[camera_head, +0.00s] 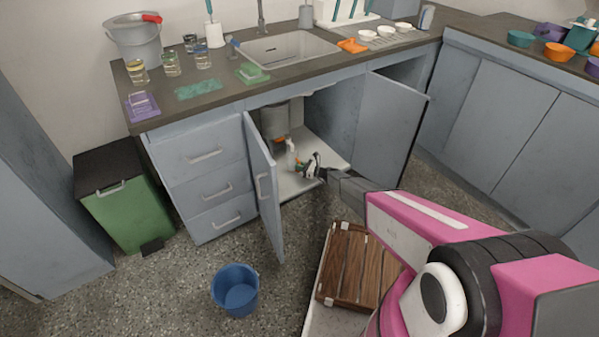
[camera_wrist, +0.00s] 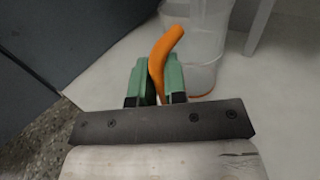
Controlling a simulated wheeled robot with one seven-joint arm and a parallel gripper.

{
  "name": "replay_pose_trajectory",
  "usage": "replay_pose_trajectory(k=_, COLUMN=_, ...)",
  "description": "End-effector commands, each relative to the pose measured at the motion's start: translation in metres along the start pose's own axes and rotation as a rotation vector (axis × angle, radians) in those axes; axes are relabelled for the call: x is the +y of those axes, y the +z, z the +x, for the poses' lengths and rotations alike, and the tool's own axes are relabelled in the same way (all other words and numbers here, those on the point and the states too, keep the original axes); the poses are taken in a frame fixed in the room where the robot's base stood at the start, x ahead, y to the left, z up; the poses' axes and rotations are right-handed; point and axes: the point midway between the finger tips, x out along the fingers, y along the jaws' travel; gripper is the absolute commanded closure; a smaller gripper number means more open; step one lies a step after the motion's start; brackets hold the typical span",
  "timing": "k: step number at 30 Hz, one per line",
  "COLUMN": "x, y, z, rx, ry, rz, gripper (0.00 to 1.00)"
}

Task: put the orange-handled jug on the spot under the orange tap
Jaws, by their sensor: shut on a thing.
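The orange-handled jug (camera_wrist: 205,45) is clear, with an orange rim at its base, and shows at the top of the wrist view. My gripper (camera_wrist: 155,82) has green fingers closed on its curved orange handle (camera_wrist: 165,48). The jug is over or on a white surface; I cannot tell whether it touches. In the head view my gripper (camera_head: 312,166) reaches into the open cabinet under the sink, and the jug cannot be made out clearly there.
A blue bucket (camera_head: 236,290) and a wooden slatted crate (camera_head: 352,265) are on the floor. The counter (camera_head: 225,95) holds several jars and a sink.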

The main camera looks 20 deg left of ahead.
Motion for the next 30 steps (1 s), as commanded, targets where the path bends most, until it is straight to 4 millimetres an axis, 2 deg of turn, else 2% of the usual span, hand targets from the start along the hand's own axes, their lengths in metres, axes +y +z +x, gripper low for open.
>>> replay_pose_trajectory(k=9, x=-0.001, y=-0.034, z=0.001, rx=0.0, ry=0.0, rz=0.0, gripper=1.0)
replay_pose_trajectory(k=21, x=0.0, y=-0.038, z=0.0, rx=0.0, ry=0.0, rz=0.0, gripper=1.0)
replay_pose_trajectory(k=22, x=0.0, y=-0.038, z=0.0, rx=0.0, ry=0.0, rz=0.0, gripper=0.81)
replay_pose_trajectory(k=24, x=0.0, y=-0.037, z=0.0, rx=0.0, ry=0.0, rz=0.0, gripper=0.62)
replay_pose_trajectory(k=30, x=0.0, y=-0.037, z=0.0, rx=0.0, ry=0.0, rz=0.0, gripper=0.62)
